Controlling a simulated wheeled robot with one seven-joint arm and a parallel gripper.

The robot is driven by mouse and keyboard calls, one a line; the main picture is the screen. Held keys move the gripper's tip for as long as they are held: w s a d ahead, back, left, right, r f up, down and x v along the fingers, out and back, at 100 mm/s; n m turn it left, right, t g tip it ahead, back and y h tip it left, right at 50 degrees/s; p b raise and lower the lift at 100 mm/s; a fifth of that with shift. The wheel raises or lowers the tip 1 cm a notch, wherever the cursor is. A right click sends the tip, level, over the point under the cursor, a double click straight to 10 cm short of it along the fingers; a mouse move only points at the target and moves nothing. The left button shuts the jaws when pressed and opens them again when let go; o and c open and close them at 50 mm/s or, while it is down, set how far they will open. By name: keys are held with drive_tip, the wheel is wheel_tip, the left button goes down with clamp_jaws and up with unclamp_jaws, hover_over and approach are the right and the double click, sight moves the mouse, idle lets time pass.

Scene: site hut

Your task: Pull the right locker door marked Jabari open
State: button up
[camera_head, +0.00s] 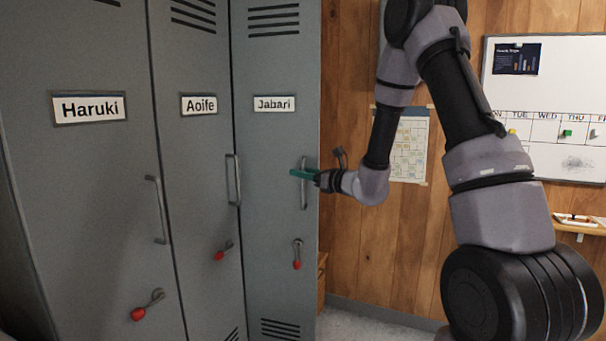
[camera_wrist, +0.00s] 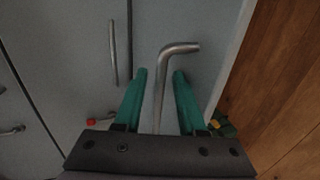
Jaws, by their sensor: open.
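The grey Jabari locker door (camera_head: 275,140) is the rightmost of three in the head view and looks shut, flush with its neighbours. Its name plate (camera_head: 274,104) reads Jabari. A vertical metal bar handle (camera_head: 304,198) stands on its right side, with a red-tipped latch lever (camera_head: 297,256) hanging below. My gripper (camera_head: 296,173) is at the upper part of this handle. In the wrist view, my gripper's green fingers (camera_wrist: 160,73) are apart, one on each side of the handle (camera_wrist: 161,84); I see no clear contact. The handle's lower end is hidden behind the gripper body.
The Aoife door (camera_head: 195,150) and Haruki door (camera_head: 95,190) are shut to the left, with their own handles and red-tipped levers. A wooden wall (camera_head: 345,250) lies right of the lockers, with a whiteboard (camera_head: 545,90) and a small shelf (camera_head: 580,228) farther right.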

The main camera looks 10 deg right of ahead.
drive_tip(key=shift+s+d, duration=0.1)
drive_tip(key=v, duration=1)
drive_tip(key=shift+s+d, duration=0.15)
drive_tip(key=shift+s, duration=0.1)
